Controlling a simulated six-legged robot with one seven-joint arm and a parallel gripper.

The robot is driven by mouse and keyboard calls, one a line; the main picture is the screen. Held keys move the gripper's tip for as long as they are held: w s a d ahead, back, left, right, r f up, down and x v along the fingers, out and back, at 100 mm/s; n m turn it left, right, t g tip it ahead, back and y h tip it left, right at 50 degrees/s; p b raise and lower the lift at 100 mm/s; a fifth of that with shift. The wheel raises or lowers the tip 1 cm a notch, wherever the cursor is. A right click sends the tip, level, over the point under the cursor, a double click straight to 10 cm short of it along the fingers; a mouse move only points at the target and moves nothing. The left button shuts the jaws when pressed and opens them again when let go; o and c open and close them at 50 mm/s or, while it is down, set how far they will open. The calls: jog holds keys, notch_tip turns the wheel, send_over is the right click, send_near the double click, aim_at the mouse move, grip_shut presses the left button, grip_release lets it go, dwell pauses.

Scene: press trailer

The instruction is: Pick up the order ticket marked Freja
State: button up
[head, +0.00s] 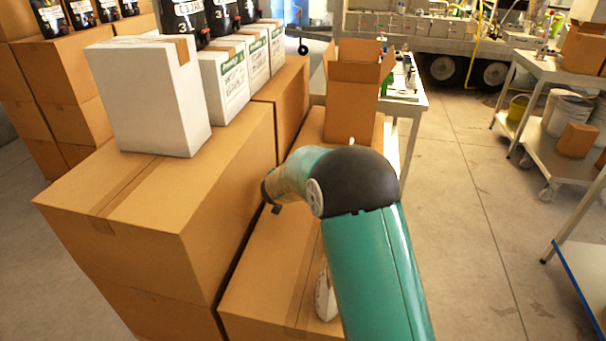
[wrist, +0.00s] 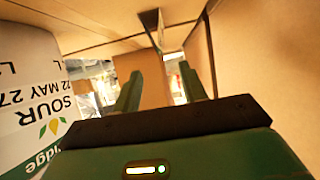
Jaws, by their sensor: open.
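I cannot make out a ticket marked Freja in either view. My gripper (wrist: 161,88) shows in the wrist view with its two green fingers apart and nothing seen between them. Beyond the fingers is a brown cardboard surface (wrist: 153,66). In the head view my teal arm reaches over the cardboard boxes, and I cannot make out the gripper there.
In the head view, an open carton (head: 352,110) stands beyond my arm. White boxes (head: 150,98) stand on large cartons (head: 130,210) at left.

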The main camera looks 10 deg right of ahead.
jog(key=x, duration=0.5)
jog(key=shift+w+d+f, duration=0.25)
jog(key=shift+r+x, duration=0.15)
jog(key=shift+x, duration=1.2)
jog(key=shift+r+x, duration=0.1)
jog(key=shift+x, duration=1.3)
jog(key=shift+d+r, duration=0.1)
jog(key=shift+r, duration=0.05)
jog(key=shift+c, duration=0.2)
grip_shut()
